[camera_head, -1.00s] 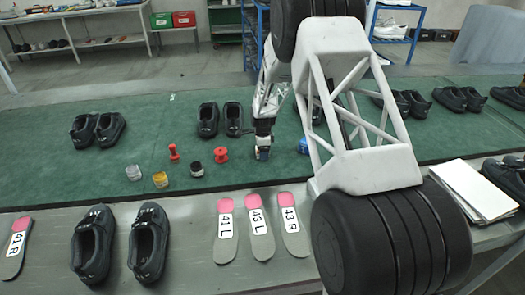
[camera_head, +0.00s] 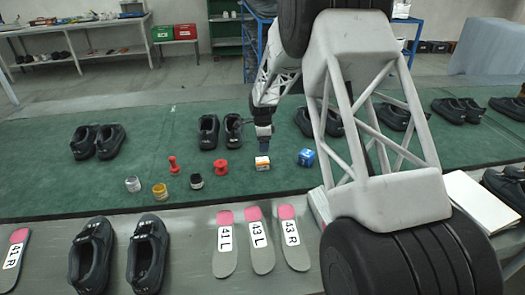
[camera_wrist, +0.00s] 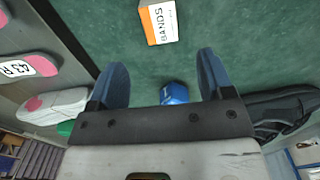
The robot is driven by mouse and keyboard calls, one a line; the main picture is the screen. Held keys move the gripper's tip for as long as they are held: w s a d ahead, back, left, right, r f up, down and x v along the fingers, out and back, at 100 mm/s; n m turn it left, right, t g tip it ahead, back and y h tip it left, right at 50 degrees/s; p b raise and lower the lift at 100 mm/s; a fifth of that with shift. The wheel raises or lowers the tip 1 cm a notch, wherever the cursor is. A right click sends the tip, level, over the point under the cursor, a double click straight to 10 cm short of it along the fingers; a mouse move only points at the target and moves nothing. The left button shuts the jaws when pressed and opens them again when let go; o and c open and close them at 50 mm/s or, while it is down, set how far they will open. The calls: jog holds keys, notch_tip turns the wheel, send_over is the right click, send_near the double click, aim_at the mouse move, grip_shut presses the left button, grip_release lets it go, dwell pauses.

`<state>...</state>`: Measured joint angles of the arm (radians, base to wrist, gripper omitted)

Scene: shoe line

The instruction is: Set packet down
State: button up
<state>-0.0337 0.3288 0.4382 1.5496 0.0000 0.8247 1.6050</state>
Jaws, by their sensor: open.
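In the wrist view the packet (camera_wrist: 158,22) lies beyond my fingertips, with a gap of green surface between. My gripper (camera_head: 263,141) is just above the packet in the head view.
A blue box (camera_head: 306,157) stands right of the packet. Black shoes (camera_head: 208,131) sit behind. Insoles (camera_head: 258,240) lie on the front metal ledge. Green belt is bare in front of the packet.

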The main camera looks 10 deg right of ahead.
jog(key=shift+r, duration=0.8)
jog(key=s+d+r+n+t, duration=0.1)
jog(key=s+r+n, duration=0.3)
jog(key=s+r, duration=0.8)
jog(key=s+d+r+n, duration=0.1)
jog(key=s+r+n, duration=0.3)
jog(key=s+r, duration=0.8)
jog(key=s+d+n+t, duration=0.1)
jog(key=s+n, duration=0.8)
jog(key=s, duration=2.4)
jog(key=shift+s+d+f+n+t, duration=0.15)
jog(key=shift+s+f+n+t, duration=0.15)
jog(key=shift+n, duration=0.1)
